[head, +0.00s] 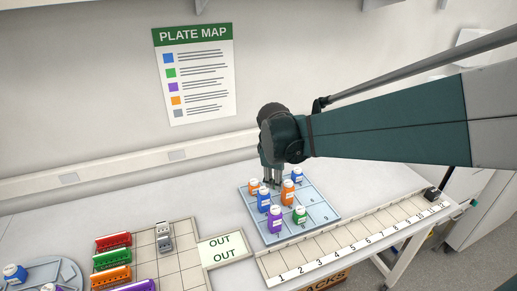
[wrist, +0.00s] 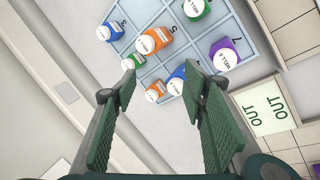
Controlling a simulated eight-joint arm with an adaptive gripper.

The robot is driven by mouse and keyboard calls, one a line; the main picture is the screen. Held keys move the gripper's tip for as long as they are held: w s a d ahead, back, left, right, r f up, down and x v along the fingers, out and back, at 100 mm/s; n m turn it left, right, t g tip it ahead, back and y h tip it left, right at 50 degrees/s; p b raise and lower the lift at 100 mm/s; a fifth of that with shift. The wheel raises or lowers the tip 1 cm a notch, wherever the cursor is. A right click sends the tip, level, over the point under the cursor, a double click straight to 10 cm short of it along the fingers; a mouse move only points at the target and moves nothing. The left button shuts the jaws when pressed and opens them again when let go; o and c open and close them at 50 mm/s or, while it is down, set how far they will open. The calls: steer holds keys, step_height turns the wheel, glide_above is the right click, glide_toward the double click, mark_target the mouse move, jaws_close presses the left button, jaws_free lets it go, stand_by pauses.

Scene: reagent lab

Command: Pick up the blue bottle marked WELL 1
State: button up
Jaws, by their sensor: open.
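Three blue bottles with white caps show in the head view. One blue bottle (head: 264,203) stands at the left of the blue gridded tray (head: 325,229), a second blue bottle (head: 298,178) stands at its back, and a third blue bottle (head: 14,275) is on a round tray at far left. I cannot read which is marked WELL 1. My gripper (head: 271,184) points down over the back left of the gridded tray. In the wrist view its fingers (wrist: 162,92) are apart with nothing held; a blue bottle (wrist: 176,82) and an orange bottle (wrist: 155,93) show beyond the fingertips.
Orange (head: 288,194), purple (head: 275,222) and green (head: 299,216) bottles crowd the gridded tray. A numbered strip (head: 350,240) runs along the front right. An OUT card (head: 222,250), coloured racks (head: 112,258) and the round tray (head: 68,270) lie left. Table behind the gridded tray is clear.

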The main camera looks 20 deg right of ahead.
steer(key=w+d+f+n+g+h+p, duration=0.1)
steer(key=w+d+n+p, duration=0.4)
steer(key=w, duration=0.3)
steer(key=n+g+h+p, duration=0.1)
steer(key=n+g+p, duration=0.2)
steer(key=p, duration=0.3)
glide_above(296, 169)
steer(key=a, duration=0.2)
step_height(296, 169, down, 7)
steer(key=shift+a, duration=0.15)
steer(key=shift+f, duration=0.1)
steer(key=shift+x, duration=1.2)
steer(key=shift+f, duration=0.1)
steer(key=shift+p+x, duration=0.55)
steer(key=shift+x, duration=1.95)
steer(key=shift+c, duration=0.4)
